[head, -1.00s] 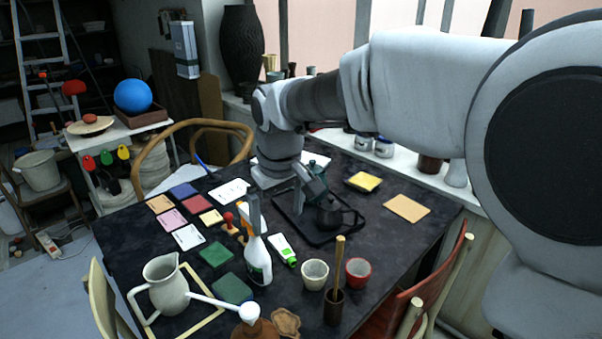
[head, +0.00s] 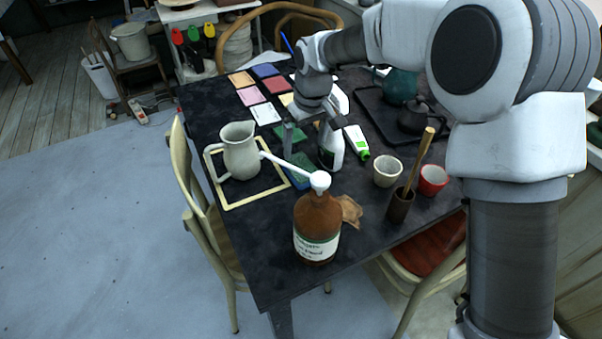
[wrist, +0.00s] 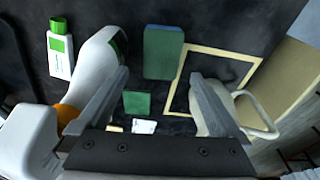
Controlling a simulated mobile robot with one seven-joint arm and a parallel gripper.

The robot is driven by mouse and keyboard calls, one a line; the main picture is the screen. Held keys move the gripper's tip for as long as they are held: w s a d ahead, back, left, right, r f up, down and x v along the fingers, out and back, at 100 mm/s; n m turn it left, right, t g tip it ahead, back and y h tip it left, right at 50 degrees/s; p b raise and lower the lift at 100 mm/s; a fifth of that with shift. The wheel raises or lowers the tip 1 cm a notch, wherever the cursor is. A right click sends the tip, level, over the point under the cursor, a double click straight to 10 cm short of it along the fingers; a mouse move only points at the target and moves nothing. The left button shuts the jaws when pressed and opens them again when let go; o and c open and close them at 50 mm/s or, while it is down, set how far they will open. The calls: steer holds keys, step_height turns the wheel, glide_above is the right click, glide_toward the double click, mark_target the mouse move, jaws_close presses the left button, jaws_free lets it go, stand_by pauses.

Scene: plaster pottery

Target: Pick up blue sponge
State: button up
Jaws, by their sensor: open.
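The blue sponge (head: 299,178) lies flat on the dark table, between the wooden frame and the white spray bottle. In the wrist view the sponge (wrist: 163,55) shows a green face with blue along its edges. The white pump of the brown bottle and my gripper partly cover it in the head view. My gripper (head: 309,136) is open and empty, pointing down above the table, apart from the sponge. In the wrist view, the sponge is beyond the gap between the fingertips of my gripper (wrist: 158,76).
The spray bottle (head: 331,150) stands close beside my gripper. The brown pump bottle (head: 316,235) stands in front. Cups (head: 387,171) are at the right. A green tile (wrist: 137,103) lies near the sponge.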

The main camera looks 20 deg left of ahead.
mark_target(301, 166)
steer(key=f, duration=0.2)
steer(key=f+b, duration=0.1)
steer(key=f, duration=0.2)
steer(key=a+f+b, duration=0.1)
steer(key=f, duration=0.2)
steer(key=shift+w+a+f, duration=0.1)
steer(key=shift+w, duration=0.15)
steer(key=c, duration=1.2)
